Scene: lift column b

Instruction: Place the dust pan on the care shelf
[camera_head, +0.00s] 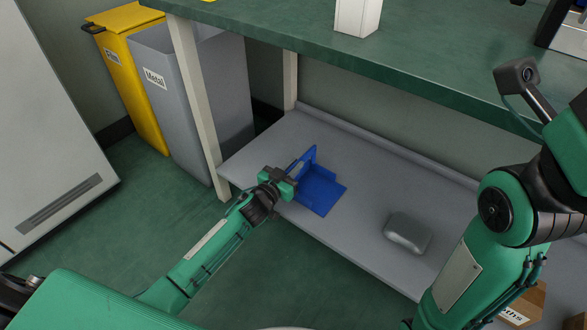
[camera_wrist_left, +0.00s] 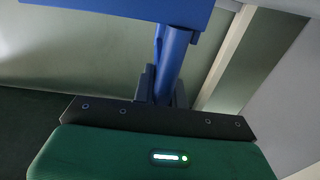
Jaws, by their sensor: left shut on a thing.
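The blue dust pan (camera_head: 321,190) is at the left part of the grey lower shelf (camera_head: 365,160) under the green workbench. I cannot tell whether it rests on the shelf or hangs just above it. My left gripper (camera_head: 289,180) is at the shelf's front edge, shut on the dust pan's handle. In the left wrist view the blue handle (camera_wrist_left: 170,62) runs up from between the jaws (camera_wrist_left: 162,90) to the pan body (camera_wrist_left: 125,10). My right arm shows at the right, but its gripper is out of view.
A grey rounded object (camera_head: 407,233) sits on the shelf, right of the dust pan. A table leg (camera_head: 195,100) stands left of the shelf. Grey (camera_head: 200,100) and yellow (camera_head: 130,80) bins stand behind it. A cardboard box (camera_head: 522,305) is at the lower right.

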